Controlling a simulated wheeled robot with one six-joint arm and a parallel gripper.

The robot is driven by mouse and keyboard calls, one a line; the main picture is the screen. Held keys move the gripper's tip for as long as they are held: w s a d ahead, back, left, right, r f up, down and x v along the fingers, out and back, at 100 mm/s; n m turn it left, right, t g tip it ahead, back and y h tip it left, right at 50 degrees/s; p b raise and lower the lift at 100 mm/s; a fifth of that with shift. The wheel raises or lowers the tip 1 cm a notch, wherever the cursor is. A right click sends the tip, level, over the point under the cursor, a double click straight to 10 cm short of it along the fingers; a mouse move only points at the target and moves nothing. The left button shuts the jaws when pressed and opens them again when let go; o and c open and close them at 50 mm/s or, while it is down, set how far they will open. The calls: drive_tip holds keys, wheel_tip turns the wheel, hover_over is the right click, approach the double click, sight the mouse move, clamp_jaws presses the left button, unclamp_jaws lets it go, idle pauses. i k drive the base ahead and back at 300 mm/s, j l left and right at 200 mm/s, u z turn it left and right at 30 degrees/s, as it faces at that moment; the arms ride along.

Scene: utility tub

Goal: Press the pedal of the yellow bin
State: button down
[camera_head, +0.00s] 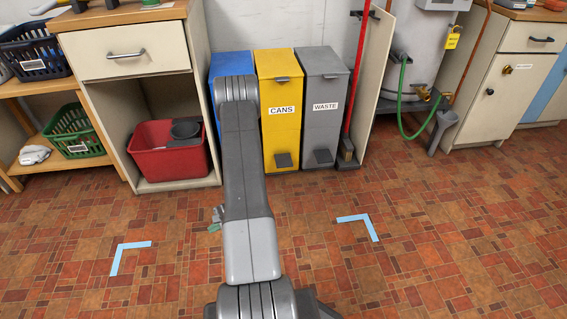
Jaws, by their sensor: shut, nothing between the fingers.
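The yellow bin (280,92) labelled CANS stands against the back wall, between a blue bin and a grey bin. Its lid is down. Its dark pedal (284,160) is at the bottom front, near the floor, and nothing covers it. My arm rises in front of the blue bin, just left of the yellow bin. My gripper (215,218) shows only in small part at the left edge of my arm, low over the floor and apart from the pedal. It is shut and holds nothing; the rest is hidden behind the arm.
The blue bin (230,63) is mostly behind my arm. The grey WASTE bin (323,80) with its own pedal stands close on the right. A red tub (160,158) sits in the cabinet at left. The floor before the bins is clear, with blue tape corners (365,222).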

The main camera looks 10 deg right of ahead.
sight(282, 161)
drive_tip(key=i+z, duration=0.1)
drive_tip(key=z, duration=0.45)
drive_tip(key=i+j+z, duration=0.3)
drive_tip(key=i, duration=0.35)
drive_tip(key=i+j+z, duration=0.3)
drive_tip(key=i+j, duration=0.3)
